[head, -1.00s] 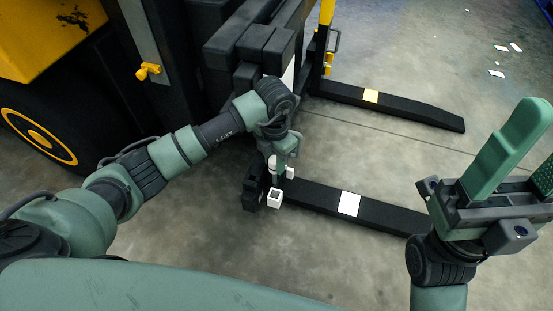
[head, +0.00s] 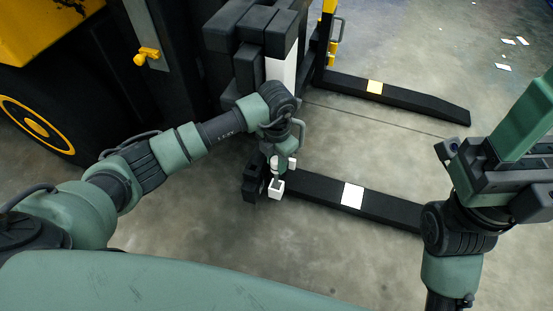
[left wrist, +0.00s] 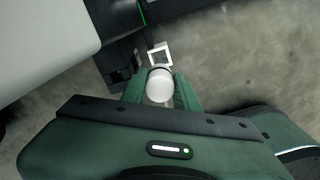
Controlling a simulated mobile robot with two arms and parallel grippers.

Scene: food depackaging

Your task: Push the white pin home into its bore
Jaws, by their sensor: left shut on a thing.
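The white pin (head: 274,163) is held in my left gripper (head: 275,153) at the heel of the near fork. In the left wrist view the pin's round white end (left wrist: 160,88) sits between the two green fingers of my left gripper (left wrist: 160,92), which are shut on it. A white square frame with a dark opening (head: 276,189) is beside it; it also shows in the left wrist view (left wrist: 160,56). I cannot tell how deep the pin sits, since its lower end is hidden. My right gripper (head: 525,120) is at the right edge, partly cut off, empty, fingers apart.
The near black fork (head: 390,212) with a white patch runs right from the heel. The far fork (head: 425,100) has a yellow patch. The dark truck body and a large wheel (head: 35,125) stand at left. The floor (head: 380,140) between the forks is clear.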

